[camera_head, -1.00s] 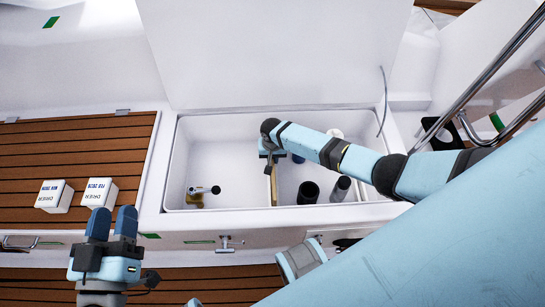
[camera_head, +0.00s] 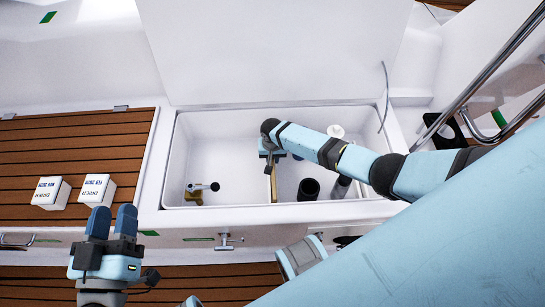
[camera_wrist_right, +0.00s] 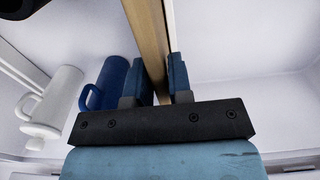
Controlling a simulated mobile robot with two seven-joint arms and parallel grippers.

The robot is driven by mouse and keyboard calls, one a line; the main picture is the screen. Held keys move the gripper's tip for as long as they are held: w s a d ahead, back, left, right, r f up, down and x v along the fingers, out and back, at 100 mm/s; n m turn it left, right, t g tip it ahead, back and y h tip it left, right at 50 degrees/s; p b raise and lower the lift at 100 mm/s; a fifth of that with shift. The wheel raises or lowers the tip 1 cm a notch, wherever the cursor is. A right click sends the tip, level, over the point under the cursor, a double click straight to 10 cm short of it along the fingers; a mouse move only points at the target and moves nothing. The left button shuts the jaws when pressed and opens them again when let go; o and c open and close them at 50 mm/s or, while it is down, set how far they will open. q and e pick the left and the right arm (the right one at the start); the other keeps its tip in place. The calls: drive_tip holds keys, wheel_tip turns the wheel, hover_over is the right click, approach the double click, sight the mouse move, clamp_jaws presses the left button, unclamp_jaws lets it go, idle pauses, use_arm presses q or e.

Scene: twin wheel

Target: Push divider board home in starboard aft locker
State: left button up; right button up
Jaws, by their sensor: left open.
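The divider board (camera_head: 273,185) is a thin, upright, wood-coloured board in the open white locker (camera_head: 172,165). My right gripper (camera_head: 270,150) is inside the locker at the board's top edge, partly hidden by its own wrist in the head view. In the right wrist view its blue fingers (camera_wrist_right: 159,80) sit on both sides of the board (camera_wrist_right: 149,35), seemingly closed against it. The board's lower edge is hidden. My left gripper (camera_head: 112,220) is open and empty in front of the teak seat, away from the locker.
Right of the board are a white mug (camera_wrist_right: 55,100), a blue mug (camera_wrist_right: 110,85) and dark cylinders (camera_head: 308,190). Two white boxes (camera_head: 97,190) sit on the teak seat (camera_head: 75,150). A steel rail (camera_head: 490,65) is at right.

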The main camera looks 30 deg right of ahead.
drive_tip(key=o, duration=0.3)
use_arm(q)
drive_tip(key=shift+r, duration=0.15)
use_arm(e)
wheel_tip(320, 180, up, 2)
drive_tip(key=shift+r+p, duration=0.2)
drive_tip(key=shift+p, duration=0.55)
use_arm(q)
drive_tip(key=s+a+f+g+y+p, duration=0.2)
drive_tip(key=a+f+g+y+p, duration=0.1)
drive_tip(key=f, duration=0.6)
drive_tip(key=shift+s+a+g+y+p, duration=0.15)
drive_tip(key=shift+a+g+y+p, duration=0.25)
drive_tip(key=shift+a+g+p, duration=0.3)
use_arm(e)
wheel_tip(320, 180, up, 12)
drive_tip(key=shift+f, duration=0.25)
use_arm(q)
drive_tip(key=shift+d+r, duration=0.1)
